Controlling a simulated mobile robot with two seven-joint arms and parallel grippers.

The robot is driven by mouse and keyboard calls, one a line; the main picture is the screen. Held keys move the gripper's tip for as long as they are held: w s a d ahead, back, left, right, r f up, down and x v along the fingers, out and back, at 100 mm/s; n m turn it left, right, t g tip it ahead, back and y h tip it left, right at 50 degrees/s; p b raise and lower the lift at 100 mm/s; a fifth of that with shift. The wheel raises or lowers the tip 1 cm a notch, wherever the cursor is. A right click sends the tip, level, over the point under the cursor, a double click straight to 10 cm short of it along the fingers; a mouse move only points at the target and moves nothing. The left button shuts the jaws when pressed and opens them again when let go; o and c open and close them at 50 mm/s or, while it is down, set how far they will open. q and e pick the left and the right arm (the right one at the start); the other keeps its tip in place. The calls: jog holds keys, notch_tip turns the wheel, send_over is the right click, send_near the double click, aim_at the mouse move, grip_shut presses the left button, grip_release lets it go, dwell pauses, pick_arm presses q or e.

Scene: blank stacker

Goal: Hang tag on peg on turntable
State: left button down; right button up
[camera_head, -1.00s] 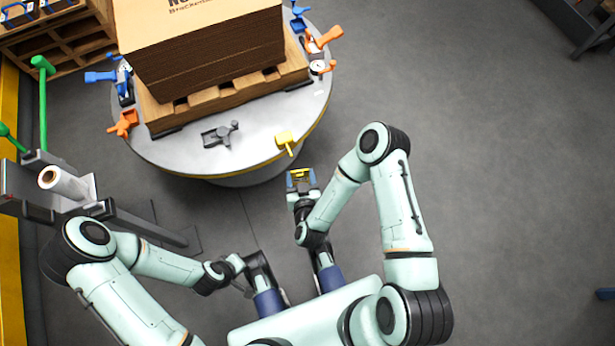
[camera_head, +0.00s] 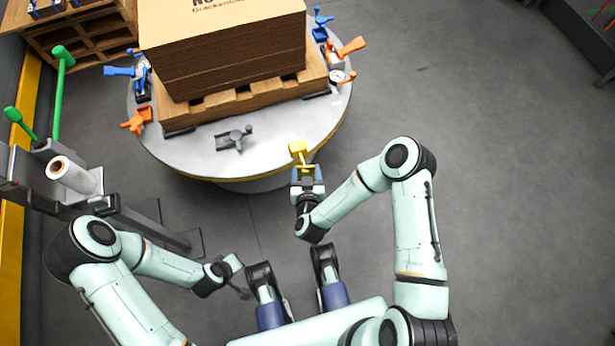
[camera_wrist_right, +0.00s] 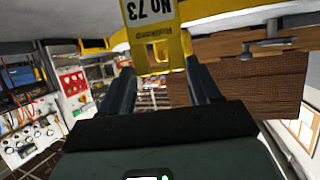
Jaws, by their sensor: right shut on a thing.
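The tag (camera_wrist_right: 158,40) is yellow with a white label reading "No 73" and fills the top middle of the right wrist view. My right gripper (camera_wrist_right: 160,82) is shut on its lower part. In the head view my right gripper (camera_head: 306,172) is at the front right rim of the turntable (camera_head: 190,155).
A pallet (camera_head: 245,101) with a stack of cardboard (camera_head: 235,65) covers most of the turntable. A grey clamp (camera_head: 234,139), blue and orange clamps stand around it. A white film roll (camera_head: 75,174) and green handles (camera_head: 60,95) are at left. Floor at right is clear.

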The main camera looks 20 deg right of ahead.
aim_at(303, 166)
jog(key=shift+w+f+b, duration=0.15)
jog(key=shift+w+b, duration=0.45)
jog(key=shift+w, duration=0.45)
jog(key=shift+w+f, duration=0.15)
jog(key=shift+w, duration=0.45)
pick_arm(q)
jog(key=shift+w+a+f, duration=0.45)
jog(key=shift+w+f, duration=0.05)
jog(key=shift+f, duration=0.25)
pick_arm(e)
jog(key=shift+w+f, duration=0.1)
jog(key=o, duration=1.2)
jog(key=shift+a, duration=0.1)
